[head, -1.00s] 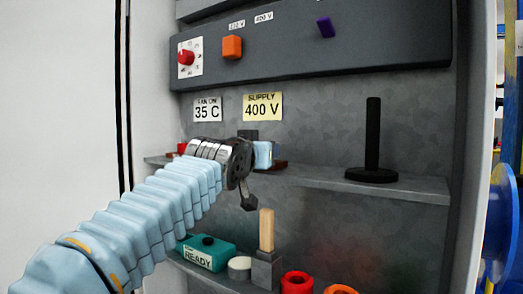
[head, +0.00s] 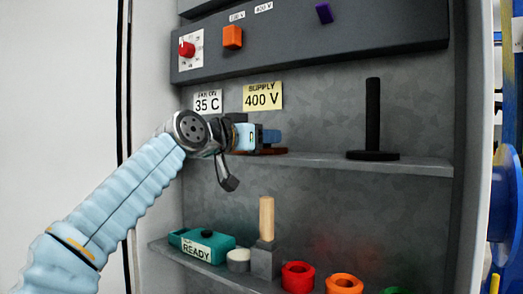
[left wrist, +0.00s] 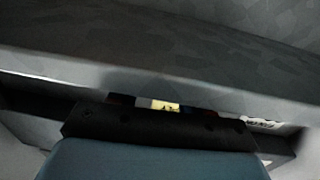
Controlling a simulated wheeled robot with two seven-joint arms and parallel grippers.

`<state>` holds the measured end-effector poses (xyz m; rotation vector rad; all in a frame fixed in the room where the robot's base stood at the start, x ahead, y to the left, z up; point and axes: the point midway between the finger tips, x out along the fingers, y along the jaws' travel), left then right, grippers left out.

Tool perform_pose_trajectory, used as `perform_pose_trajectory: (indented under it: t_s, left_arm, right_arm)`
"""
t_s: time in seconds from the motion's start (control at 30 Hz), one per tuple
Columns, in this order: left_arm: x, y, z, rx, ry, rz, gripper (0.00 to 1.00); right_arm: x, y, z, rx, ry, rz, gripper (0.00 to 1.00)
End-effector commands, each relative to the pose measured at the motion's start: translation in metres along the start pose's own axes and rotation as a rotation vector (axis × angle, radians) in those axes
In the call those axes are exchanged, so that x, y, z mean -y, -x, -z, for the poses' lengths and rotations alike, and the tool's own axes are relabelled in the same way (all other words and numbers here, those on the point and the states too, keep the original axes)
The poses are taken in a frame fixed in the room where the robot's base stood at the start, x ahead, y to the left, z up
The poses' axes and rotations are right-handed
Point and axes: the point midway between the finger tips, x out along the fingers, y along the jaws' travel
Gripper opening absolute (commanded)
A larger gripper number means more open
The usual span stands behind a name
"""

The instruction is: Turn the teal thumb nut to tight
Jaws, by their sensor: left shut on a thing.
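My left gripper (head: 270,137) reaches in from the left to the upper shelf, below the yellow "SUPPLY 400 V" label. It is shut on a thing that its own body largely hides. A blue piece shows at its tip, but I cannot tell whether it is a finger or the held thing. A flat red-brown base (head: 265,151) sits on the shelf just under the gripper. I cannot make out the teal thumb nut in either view. The left wrist view is dark, with a black bar across a blue-grey surface. My right gripper is not in view.
A black post on a round base (head: 372,122) stands to the right on the upper shelf (head: 420,165). The lower shelf holds a teal "READY" box (head: 190,238), a wooden peg (head: 267,217), and red (head: 298,278) and orange (head: 343,284) rings. A control panel (head: 390,30) lies above.

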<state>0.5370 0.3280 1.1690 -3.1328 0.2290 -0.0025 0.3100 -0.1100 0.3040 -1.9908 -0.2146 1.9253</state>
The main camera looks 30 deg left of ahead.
Motion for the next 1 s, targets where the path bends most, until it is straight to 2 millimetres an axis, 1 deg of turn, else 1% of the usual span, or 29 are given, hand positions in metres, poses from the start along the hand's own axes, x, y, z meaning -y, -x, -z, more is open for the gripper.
perform_pose_trajectory:
  t_s: [0.03,0.1,0.3,0.5,0.7,1.0]
  left_arm:
    - [0.0002,-0.0009,-0.0044,-0.002,0.004,-0.037,0.18]
    - [0.0005,-0.0009,-0.0030,-0.001,0.004,-0.090,0.18]
    - [0.0010,-0.0007,-0.0003,0.001,0.002,-0.214,0.18]
    - [0.0009,-0.0005,0.0001,0.002,0.001,-0.293,0.18]
    - [0.0008,0.0000,0.0003,0.002,0.001,-0.325,0.18]
    - [0.0007,0.0002,0.0003,0.001,0.001,-0.329,0.18]
  right_arm:
    - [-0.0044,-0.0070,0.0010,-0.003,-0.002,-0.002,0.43]
    - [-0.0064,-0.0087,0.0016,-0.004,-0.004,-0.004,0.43]
    - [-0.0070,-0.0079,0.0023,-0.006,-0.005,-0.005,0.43]
    - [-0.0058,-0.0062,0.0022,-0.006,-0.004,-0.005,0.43]
    - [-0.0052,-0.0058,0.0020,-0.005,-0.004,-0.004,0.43]
    - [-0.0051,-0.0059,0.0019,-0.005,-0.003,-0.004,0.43]
